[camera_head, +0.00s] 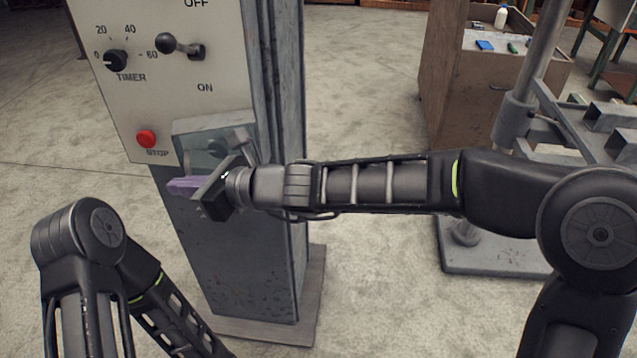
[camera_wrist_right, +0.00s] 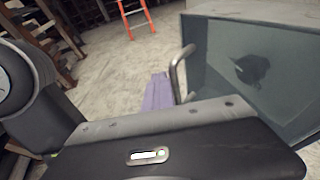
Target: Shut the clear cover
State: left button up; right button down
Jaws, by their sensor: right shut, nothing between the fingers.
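The clear cover (camera_head: 190,132) is a see-through panel low on the front of the grey control post, below the lever. In the right wrist view the clear cover (camera_wrist_right: 225,45) fills the right side, with a dark knob (camera_wrist_right: 252,68) seen through it and a bent metal handle (camera_wrist_right: 178,66) at its left edge. I cannot tell how far it stands open. My right gripper (camera_head: 183,187) has purple fingers, shut and empty, just below the cover. In the wrist view the fingers (camera_wrist_right: 158,92) are close beside the handle; contact is unclear. My left gripper is out of view.
The post's panel (camera_head: 130,35) carries a timer dial (camera_head: 116,61), a lever (camera_head: 185,46) and a red stop button (camera_head: 146,138). A brown cabinet (camera_head: 440,75) stands at the back right, and a grey metal stand (camera_head: 500,255) is behind my right arm. Open floor lies between.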

jog(key=shift+w+a, duration=0.5)
jog(key=shift+w, duration=0.35)
jog(key=shift+w+a, duration=0.45)
jog(key=shift+w, duration=0.35)
jog(key=shift+a, duration=0.15)
